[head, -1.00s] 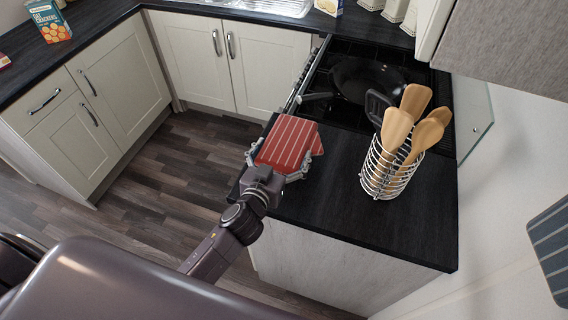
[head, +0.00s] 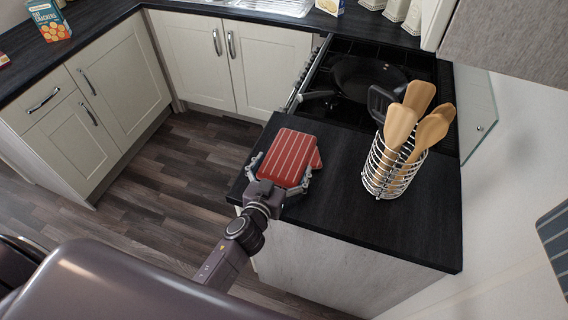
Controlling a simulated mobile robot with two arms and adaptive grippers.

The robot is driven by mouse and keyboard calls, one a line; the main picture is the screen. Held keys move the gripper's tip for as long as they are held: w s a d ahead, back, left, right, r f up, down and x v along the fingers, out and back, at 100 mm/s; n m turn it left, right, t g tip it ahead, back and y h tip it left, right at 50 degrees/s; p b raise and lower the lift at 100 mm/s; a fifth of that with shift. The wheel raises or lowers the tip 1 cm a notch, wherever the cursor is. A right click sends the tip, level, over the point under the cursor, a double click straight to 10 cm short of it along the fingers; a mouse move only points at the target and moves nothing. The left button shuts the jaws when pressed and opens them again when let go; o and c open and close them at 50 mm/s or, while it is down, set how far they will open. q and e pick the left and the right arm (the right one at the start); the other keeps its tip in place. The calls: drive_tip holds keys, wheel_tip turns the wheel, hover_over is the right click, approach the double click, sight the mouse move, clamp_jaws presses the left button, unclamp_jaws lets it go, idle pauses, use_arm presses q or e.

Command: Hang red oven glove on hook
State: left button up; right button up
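The red oven glove (head: 287,155) has pale stripes and shows at the near left corner of the dark worktop (head: 330,208). A second red part shows behind its right edge. My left gripper (head: 279,177) is at its near end, with one finger along each side, and appears shut on it across its width. Whether the glove touches the worktop or is just above it, I cannot tell. No hook can be made out in the head view. My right gripper is not in view.
A white wire holder (head: 378,180) with wooden utensils stands right of the glove. A hob with a dark pan (head: 365,78) is behind. A grey striped item (head: 555,245) is at the right wall. Open floor (head: 180,195) lies left of the worktop.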

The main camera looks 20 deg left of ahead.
sight(276, 182)
use_arm(q)
drive_tip(key=shift+f, duration=0.1)
idle(0.3)
drive_tip(key=s, duration=0.2)
drive_tip(key=s+r+b, duration=0.1)
drive_tip(key=s, duration=0.1)
drive_tip(key=s+b, duration=0.1)
drive_tip(key=s, duration=0.1)
drive_tip(key=shift+s+d+r, duration=0.1)
drive_tip(key=shift+s+r, duration=0.45)
drive_tip(key=shift+s, duration=0.2)
drive_tip(key=shift+s, duration=0.1)
